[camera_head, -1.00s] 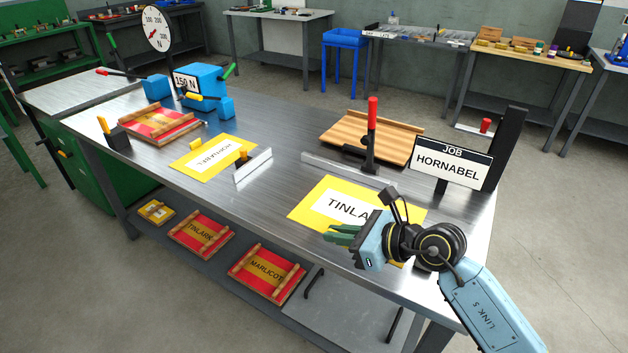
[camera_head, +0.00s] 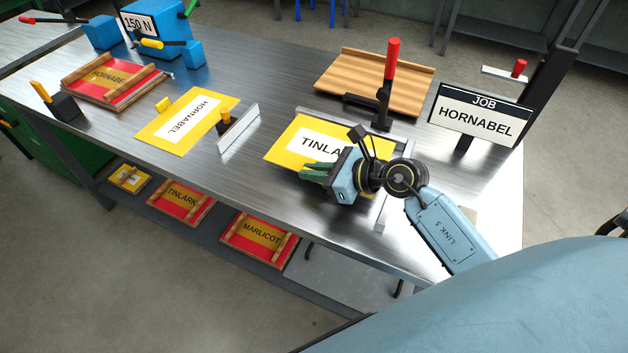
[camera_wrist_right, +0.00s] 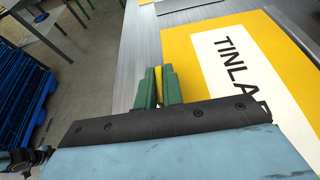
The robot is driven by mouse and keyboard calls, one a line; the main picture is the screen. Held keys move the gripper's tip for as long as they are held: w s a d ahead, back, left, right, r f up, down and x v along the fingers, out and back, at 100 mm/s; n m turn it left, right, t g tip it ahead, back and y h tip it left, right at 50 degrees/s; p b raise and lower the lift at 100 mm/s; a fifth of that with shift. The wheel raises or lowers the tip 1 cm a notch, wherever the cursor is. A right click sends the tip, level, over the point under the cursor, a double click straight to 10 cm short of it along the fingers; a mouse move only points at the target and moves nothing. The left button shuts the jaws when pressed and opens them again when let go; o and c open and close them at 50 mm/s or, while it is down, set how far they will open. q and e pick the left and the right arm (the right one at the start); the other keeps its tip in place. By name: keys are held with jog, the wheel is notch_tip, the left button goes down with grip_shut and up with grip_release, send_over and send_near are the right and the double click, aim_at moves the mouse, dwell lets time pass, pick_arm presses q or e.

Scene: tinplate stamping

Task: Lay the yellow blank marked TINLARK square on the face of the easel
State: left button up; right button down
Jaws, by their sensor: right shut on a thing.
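The yellow blank marked TINLARK (camera_head: 285,148) is on the right half of the steel bench, its last letters hidden behind my right gripper. It also shows in the right wrist view (camera_wrist_right: 205,35). My right gripper (camera_head: 315,172) is at its front edge. Its green fingers (camera_wrist_right: 159,88) are shut on a narrow upright yellow piece, which looks like a tab of this blank. I cannot tell whether the blank touches the bench. A tilted wooden board with a ledge (camera_head: 365,75), which looks like the easel, stands empty behind it. My left gripper is out of view.
A metal fence with a red-handled clamp (camera_head: 393,60) stands between blank and wooden board. A JOB sign reading HORNABEL (camera_head: 475,118) stands at right. A yellow HORNABEL blank (camera_head: 165,140) lies left, beside a small metal stop (camera_head: 240,137). Red trays, one marked TINLARK (camera_head: 182,212), are on the lower shelf.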

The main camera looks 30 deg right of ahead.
notch_tip(320, 180, down, 3)
jog(key=shift+f+b, duration=0.15)
jog(key=shift+b, duration=0.3)
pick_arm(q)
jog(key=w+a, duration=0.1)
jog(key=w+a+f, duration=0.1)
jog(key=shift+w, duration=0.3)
pick_arm(e)
jog(key=shift+f, duration=0.1)
jog(key=c, duration=2)
grip_release()
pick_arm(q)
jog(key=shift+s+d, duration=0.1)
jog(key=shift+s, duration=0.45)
pick_arm(e)
jog(key=o, duration=0.5)
